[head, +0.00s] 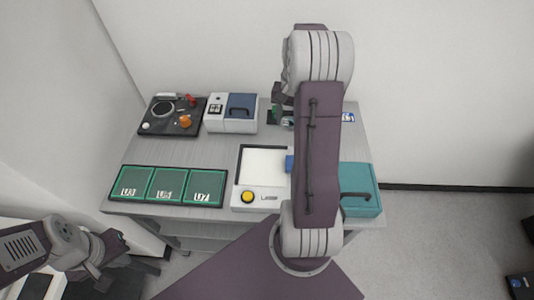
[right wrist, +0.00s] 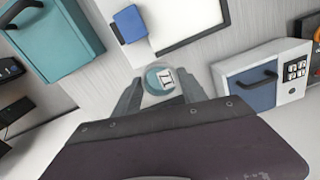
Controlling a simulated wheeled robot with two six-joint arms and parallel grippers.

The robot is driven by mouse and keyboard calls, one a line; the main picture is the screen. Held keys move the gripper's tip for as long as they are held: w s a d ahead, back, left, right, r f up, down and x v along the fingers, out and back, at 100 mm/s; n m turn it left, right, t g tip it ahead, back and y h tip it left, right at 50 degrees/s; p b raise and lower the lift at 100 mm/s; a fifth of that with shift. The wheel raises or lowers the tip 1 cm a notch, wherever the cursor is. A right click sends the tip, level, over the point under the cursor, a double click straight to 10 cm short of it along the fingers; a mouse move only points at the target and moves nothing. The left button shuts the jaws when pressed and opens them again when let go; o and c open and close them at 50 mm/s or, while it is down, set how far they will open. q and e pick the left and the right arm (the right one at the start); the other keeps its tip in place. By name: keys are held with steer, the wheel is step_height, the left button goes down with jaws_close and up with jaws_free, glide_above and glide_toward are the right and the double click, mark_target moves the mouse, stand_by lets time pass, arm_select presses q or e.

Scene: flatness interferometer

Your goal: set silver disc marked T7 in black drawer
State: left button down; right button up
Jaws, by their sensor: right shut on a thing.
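My right gripper (right wrist: 162,90) is shut on a small round disc (right wrist: 160,78) with a silvery rim and a teal-grey face. The disc's white label is turned, and I cannot read it for certain as T7. In the head view my right arm reaches over the table and the disc (head: 287,121) shows small and partly hidden at the gripper, near the back. My left gripper (head: 116,262) is low at the left, off the table's front edge, and holds nothing that I can see. I cannot make out an open black drawer.
A black-framed tray (head: 166,205) has three green compartments at front left. A black device (head: 160,128) with knobs and a white-and-blue box (head: 217,125) stand behind. A white unit (head: 240,199) with a yellow button is in front. A teal box (head: 362,178) with a dark handle is at right.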

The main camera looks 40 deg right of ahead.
steer(key=shift+s+a, duration=0.15)
steer(key=shift+a, duration=0.15)
steer(key=s+a+f, duration=0.1)
steer(key=a+f, duration=0.1)
steer(key=a, duration=0.3)
steer(key=p, duration=0.2)
glide_above(264, 166)
step_height(264, 166, down, 4)
steer(key=shift+d+f, duration=0.15)
steer(key=shift+s+a+f, duration=0.1)
steer(key=shift+a+f, duration=0.1)
steer(key=shift+a, duration=0.05)
step_height(264, 166, down, 4)
steer(key=shift+s+r, duration=0.1)
steer(key=shift+r, duration=0.1)
steer(key=shift+w+f, duration=0.2)
steer(key=shift+s+f, duration=0.1)
steer(key=o, duration=1.4)
arm_select(q)
steer(key=shift+s+a+r, duration=0.15)
steer(key=shift+r, duration=0.4)
steer(key=shift+s+a+r, duration=0.15)
steer(key=shift+r, duration=0.35)
